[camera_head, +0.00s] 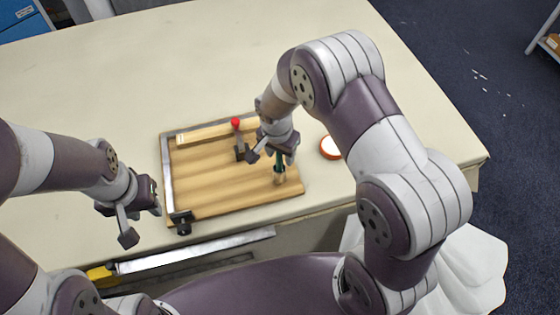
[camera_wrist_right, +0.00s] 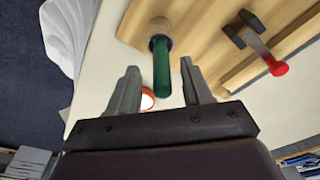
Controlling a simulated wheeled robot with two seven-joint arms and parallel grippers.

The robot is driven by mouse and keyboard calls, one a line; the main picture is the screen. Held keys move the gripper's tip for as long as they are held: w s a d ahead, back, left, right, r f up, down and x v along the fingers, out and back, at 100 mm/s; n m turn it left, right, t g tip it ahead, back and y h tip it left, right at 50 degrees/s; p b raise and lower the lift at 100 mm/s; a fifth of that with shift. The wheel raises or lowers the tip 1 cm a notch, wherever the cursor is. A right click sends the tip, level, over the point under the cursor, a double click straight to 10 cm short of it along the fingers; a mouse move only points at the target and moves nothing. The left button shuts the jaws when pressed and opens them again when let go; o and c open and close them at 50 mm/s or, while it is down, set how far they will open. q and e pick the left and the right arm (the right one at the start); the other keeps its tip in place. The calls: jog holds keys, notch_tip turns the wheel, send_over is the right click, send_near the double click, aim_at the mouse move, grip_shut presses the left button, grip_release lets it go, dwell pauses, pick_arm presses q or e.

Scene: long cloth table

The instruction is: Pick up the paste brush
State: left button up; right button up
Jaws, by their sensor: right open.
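The paste brush (camera_head: 279,177) has a green handle and a pale tan lower end, and it stands roughly upright at the right part of the wooden board. Its green handle (camera_wrist_right: 161,66) points toward the camera in the right wrist view. My right gripper (camera_head: 273,153) is open above the brush. In the right wrist view, the handle lies between the two spread fingers (camera_wrist_right: 160,75), with a gap on both sides. The gripper partly hides the handle in the head view. My left gripper (camera_head: 142,218) is open and empty, left of the board.
The wooden board (camera_head: 215,185) has a metal strip on its left edge and a dark clamp (camera_head: 182,222) at its front left corner. A red-knobbed tool (camera_head: 237,124) stands near its back. A white and orange round container (camera_head: 330,147) sits right of the board.

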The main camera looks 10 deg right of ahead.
jog(key=shift+f, duration=0.35)
jog(key=shift+w+f, duration=0.1)
jog(key=shift+w, duration=0.1)
grip_shut()
jog(key=shift+s, duration=0.1)
